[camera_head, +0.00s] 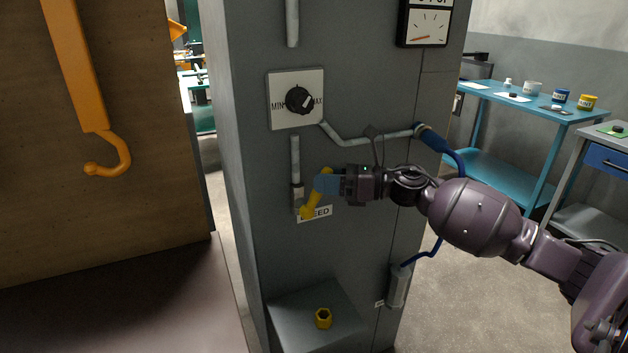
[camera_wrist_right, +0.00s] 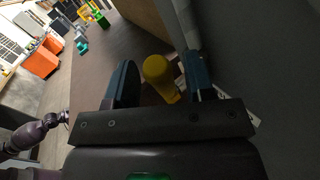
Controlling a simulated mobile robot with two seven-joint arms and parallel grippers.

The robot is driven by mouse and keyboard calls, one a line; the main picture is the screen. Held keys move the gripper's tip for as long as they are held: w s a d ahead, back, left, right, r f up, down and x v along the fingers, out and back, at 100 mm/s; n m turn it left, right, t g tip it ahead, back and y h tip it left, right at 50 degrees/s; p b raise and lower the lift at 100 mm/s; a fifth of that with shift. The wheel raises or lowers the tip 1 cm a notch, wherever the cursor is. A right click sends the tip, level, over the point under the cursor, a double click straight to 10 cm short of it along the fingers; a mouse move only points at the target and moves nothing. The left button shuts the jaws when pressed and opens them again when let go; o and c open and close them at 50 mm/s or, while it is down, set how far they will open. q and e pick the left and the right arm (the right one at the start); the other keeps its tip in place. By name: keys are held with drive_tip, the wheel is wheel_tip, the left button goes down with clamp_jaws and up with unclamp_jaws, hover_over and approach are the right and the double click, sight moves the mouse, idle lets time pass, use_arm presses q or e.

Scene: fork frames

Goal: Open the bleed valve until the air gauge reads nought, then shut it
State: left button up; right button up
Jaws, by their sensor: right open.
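The bleed valve's yellow lever (camera_head: 317,196) is on the grey cabinet beside the BLEED label (camera_head: 315,214), tilted with its upper end to the right. My right gripper (camera_head: 326,182) is at the lever, coming from the right. In the right wrist view its two fingers (camera_wrist_right: 160,82) are open, with the yellow lever (camera_wrist_right: 157,70) between them and visible gaps on both sides. The air gauge (camera_head: 425,27) is at the top right; its red needle lies low, towards the lower left, and its figures are too small to read. A purple arm, probably my left, shows small in the wrist view (camera_wrist_right: 35,133); its gripper is unclear.
A MIN-MAX knob (camera_head: 299,100) sits above the valve. A grey pipe and blue hose (camera_head: 452,160) run close behind my right arm. A ledge below holds a yellow nut-like piece (camera_head: 323,318). An orange hook (camera_head: 108,155) is at left, and a blue table (camera_head: 530,107) at right.

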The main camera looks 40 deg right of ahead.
drive_tip(key=shift+x, duration=1.2)
clamp_jaws()
